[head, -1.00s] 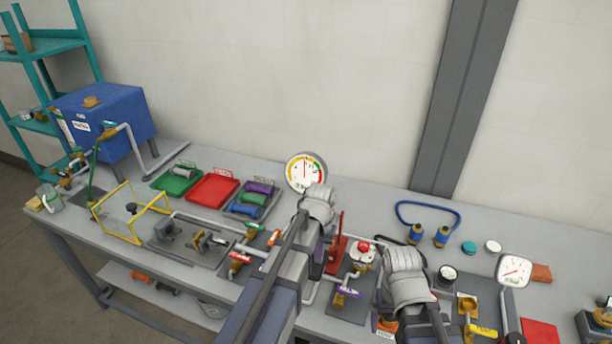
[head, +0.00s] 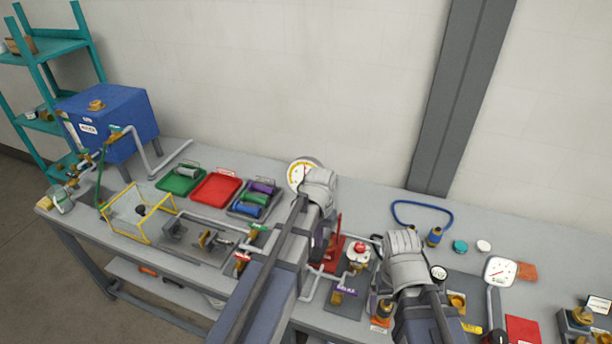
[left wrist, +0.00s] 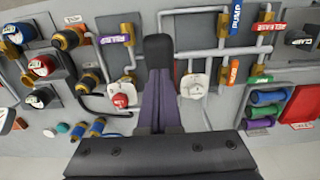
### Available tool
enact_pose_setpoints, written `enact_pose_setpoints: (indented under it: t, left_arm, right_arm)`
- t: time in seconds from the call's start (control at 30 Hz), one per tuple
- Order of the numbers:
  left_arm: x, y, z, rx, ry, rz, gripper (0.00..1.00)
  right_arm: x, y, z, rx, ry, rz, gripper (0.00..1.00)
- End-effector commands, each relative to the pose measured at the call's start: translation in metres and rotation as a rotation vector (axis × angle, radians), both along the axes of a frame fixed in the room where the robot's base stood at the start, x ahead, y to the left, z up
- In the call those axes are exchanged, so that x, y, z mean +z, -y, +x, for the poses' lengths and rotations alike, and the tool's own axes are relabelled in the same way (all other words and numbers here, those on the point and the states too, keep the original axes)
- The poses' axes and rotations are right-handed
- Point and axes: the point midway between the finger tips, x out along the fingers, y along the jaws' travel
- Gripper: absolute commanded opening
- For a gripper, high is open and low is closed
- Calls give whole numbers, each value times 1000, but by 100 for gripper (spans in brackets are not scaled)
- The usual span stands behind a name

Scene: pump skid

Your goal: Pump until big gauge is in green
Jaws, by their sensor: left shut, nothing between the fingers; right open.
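The big round gauge (head: 295,176) stands at the back of the bench in the head view. My left gripper's wrist covers its right part, so I cannot read it now. My left gripper (head: 318,248) is shut and empty, low over the pipework beside a red upright part (head: 334,256). In the left wrist view, its dark fingers (left wrist: 158,48) point between a red knob (left wrist: 120,100) and a white round fitting (left wrist: 194,87). A blue PUMP label (left wrist: 235,18) and a red RELEASE label (left wrist: 272,27) show there. My right gripper (head: 404,285) is open; its fingertips are mostly hidden.
A smaller white gauge (head: 499,270) stands at the right. A red tray (head: 216,187) and a green tray (head: 181,180) lie at the back left, near a blue tank (head: 120,115). A blue hose (head: 425,203) lies behind my right gripper. Some bench is clear around it.

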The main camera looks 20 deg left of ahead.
Motion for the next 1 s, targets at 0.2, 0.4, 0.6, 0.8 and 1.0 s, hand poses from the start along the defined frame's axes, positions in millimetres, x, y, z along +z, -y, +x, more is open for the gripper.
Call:
enact_pose_setpoints:
  t: [0.2,0.4,0.6,0.8,1.0]
  left_arm:
    - [0,0,0,0,0,0,0]
    - [0,0,0,0,0,0,0]
    - [-5,0,0,0,0,0,0]
    - [-21,0,0,0,0,0,0]
    - [-37,0,0,0,1,0,0]
  right_arm:
    - [0,0,0,0,0,0,93]
    - [0,0,0,0,0,0,93]
    - [-5,0,0,1,0,0,93]
    - [-20,0,0,3,0,-1,93]
    - [-37,0,0,7,0,-2,93]
